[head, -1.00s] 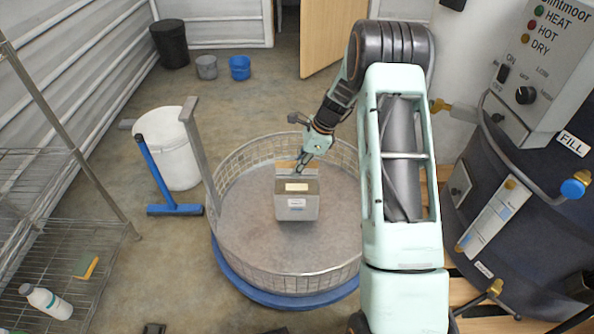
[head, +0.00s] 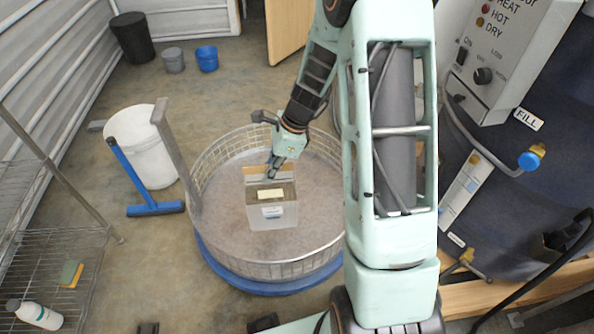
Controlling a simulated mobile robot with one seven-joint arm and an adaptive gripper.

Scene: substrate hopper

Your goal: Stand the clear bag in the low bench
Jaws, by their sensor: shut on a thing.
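The clear bag (head: 272,217) is a see-through, boxy bag with pale labels and a tan strip along its top. It appears upright in front of the round wire-walled basket's floor, in the middle of the head view. My gripper (head: 272,173) comes down from the upper right and is shut on the bag's top edge. The fingertips partly cover that edge. I cannot tell whether the bag's bottom touches the basket floor or hangs above it. I cannot make out a low bench in this view.
The wire basket (head: 215,236) has a blue base and an upright grey post at left. A white bucket (head: 146,158) and blue squeegee (head: 155,209) stand left of it. A wire shelf (head: 62,243) is at far left. A dark machine (head: 510,190) stands at right.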

